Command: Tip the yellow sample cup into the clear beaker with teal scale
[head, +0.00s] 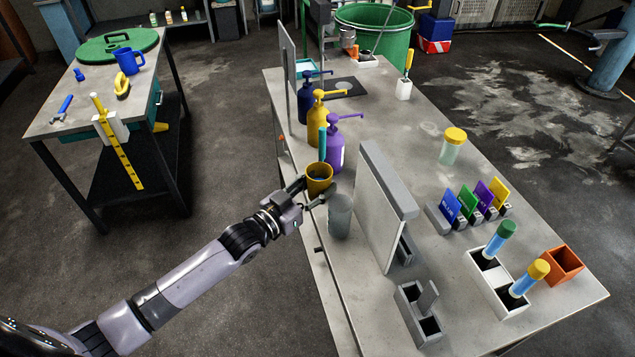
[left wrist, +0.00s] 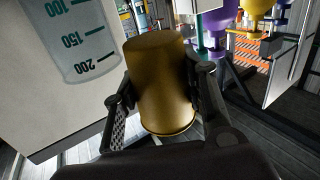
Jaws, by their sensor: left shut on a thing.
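The yellow sample cup (head: 319,186) is held off the bench top near its left edge, roughly upright, its dark opening showing in the head view. My left gripper (head: 318,197) is shut on it. In the left wrist view the cup (left wrist: 163,85) sits between the two fingers (left wrist: 165,105). The clear beaker (head: 339,218) stands upright on the bench, just in front of the cup and a little to its right. Its teal scale shows upside down in the left wrist view, where the beaker (left wrist: 75,40) is left of the cup. My right gripper is not in view.
A grey upright panel (head: 375,215) stands right of the beaker. Purple (head: 335,150), yellow (head: 318,118) and dark blue pump bottles (head: 305,97) stand behind the cup. A yellow-lidded jar (head: 452,150), colored cards and a tube rack (head: 497,285) are farther right.

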